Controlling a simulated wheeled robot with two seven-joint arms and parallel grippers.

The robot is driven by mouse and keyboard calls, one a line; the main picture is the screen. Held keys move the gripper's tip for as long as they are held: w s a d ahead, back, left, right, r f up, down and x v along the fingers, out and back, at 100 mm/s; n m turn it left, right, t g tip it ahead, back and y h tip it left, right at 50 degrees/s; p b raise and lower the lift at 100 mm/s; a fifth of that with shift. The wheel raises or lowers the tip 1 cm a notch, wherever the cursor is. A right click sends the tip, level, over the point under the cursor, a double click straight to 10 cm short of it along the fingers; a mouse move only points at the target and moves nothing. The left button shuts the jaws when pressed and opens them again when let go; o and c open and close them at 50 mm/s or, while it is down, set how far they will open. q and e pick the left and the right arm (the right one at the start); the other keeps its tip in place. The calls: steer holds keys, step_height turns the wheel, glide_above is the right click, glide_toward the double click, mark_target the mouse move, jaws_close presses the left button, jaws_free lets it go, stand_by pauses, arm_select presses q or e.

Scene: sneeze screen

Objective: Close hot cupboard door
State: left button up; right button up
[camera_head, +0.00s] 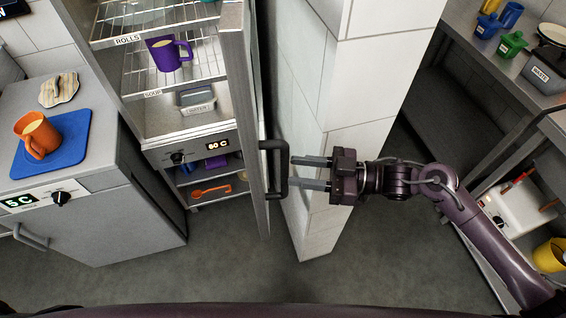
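The hot cupboard (190,150) stands left of centre with lit-looking wire shelves, its inside exposed. Its door (246,120) is swung open towards me and seen almost edge-on along the cupboard's right side. A dark bracket-shaped handle (283,170) sticks out from the door's right face. My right gripper (293,172) comes in from the right with its fingers apart and pointing left. Its fingertips are close to the handle's upright bar; I cannot tell whether they touch it. Nothing is held between the fingers. My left gripper is not in view.
A purple mug (167,54) and a grey container (196,98) stand inside the cupboard. A white tiled wall (372,75) rises close behind my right gripper. A low steel unit (100,205) stands left, bearing a blue tray (77,128) and orange mug (37,136). Floor ahead is clear.

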mark_target(285, 170)
steer(key=a, duration=0.3)
steer(key=shift+w+a+r+p, duration=0.1)
steer(key=shift+w+a+p, duration=0.1)
steer(key=shift+a+p, duration=0.2)
steer(key=shift+a, duration=0.1)
steer(key=c, duration=0.8)
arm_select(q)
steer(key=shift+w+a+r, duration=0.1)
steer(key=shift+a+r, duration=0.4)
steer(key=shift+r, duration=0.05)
